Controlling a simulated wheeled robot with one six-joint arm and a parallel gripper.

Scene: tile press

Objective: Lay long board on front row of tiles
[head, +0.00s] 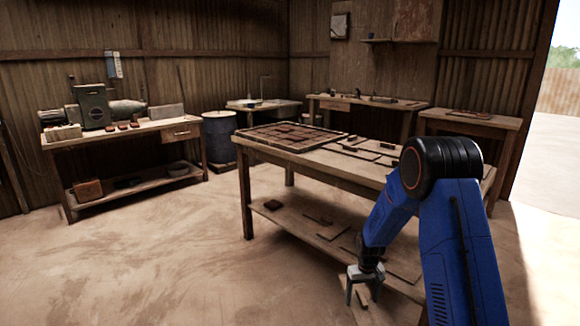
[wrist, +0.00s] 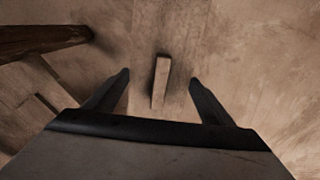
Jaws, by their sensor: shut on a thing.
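My gripper (head: 365,298) is low at the front end of the workbench, by its lower shelf. In the wrist view its two fingers (wrist: 158,82) stand apart along the two edges of a pale flat board, the long board (wrist: 181,65), and are shut on it. A short raised wooden strip (wrist: 160,82) shows on the board between the fingers. In the head view the board (head: 383,312) is partly hidden by my gripper and arm. The reddish-brown tiles (head: 290,135) lie in rows in a tray on the bench top, well above and left of my gripper.
The bench's lower shelf (head: 290,215) holds a few small pieces. Thin dark frames (head: 362,150) lie on the bench top (head: 335,163). A side table (head: 125,133) with a machine stands at left, near a blue drum (head: 219,135). The floor at left is clear.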

